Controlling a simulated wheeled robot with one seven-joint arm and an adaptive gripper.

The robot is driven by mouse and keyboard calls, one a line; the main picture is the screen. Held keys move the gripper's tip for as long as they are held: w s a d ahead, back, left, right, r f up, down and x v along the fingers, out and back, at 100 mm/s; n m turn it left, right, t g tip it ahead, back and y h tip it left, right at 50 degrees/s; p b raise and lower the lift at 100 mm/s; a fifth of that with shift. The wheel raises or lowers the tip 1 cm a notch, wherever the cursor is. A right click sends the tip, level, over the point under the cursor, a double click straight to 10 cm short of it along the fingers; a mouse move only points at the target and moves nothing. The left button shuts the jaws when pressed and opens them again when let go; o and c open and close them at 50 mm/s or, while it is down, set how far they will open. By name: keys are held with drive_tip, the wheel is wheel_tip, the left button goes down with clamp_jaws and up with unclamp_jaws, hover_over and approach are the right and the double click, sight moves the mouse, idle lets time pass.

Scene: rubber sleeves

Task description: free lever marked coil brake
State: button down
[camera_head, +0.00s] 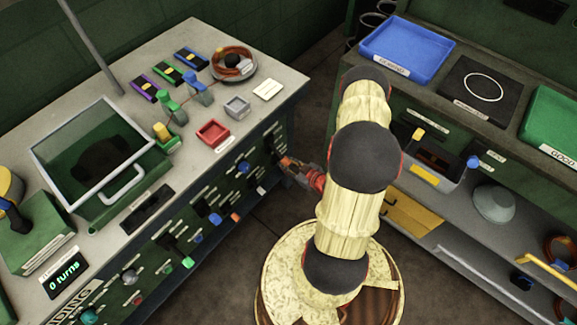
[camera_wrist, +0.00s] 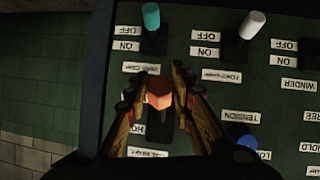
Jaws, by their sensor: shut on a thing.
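The lever in my jaws has an orange-red knob (camera_wrist: 159,88) and stands on the dark green panel in the wrist view. My gripper (camera_wrist: 158,76) has one finger on each side of this knob and is shut on it. A partly hidden label beside it seems to read HOLD (camera_wrist: 137,128). A blurred label (camera_wrist: 147,152) below it is hard to read, so I cannot confirm the coil brake marking. In the head view my gripper (camera_head: 289,164) is at the right end of the bench's front panel, with the orange knob between its fingers.
In the wrist view a teal lever (camera_wrist: 151,17), a white lever (camera_wrist: 251,25) and a blue lever (camera_wrist: 244,140) stand near. More levers and knobs line the bench front (camera_head: 150,268). A second bench with a blue tray (camera_head: 407,50) stands right, across a floor gap.

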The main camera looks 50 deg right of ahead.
drive_tip(key=shift+f, duration=0.1)
drive_tip(key=c, duration=1.6)
unclamp_jaws()
drive_tip(key=shift+o, duration=0.6)
drive_tip(key=v, duration=1.2)
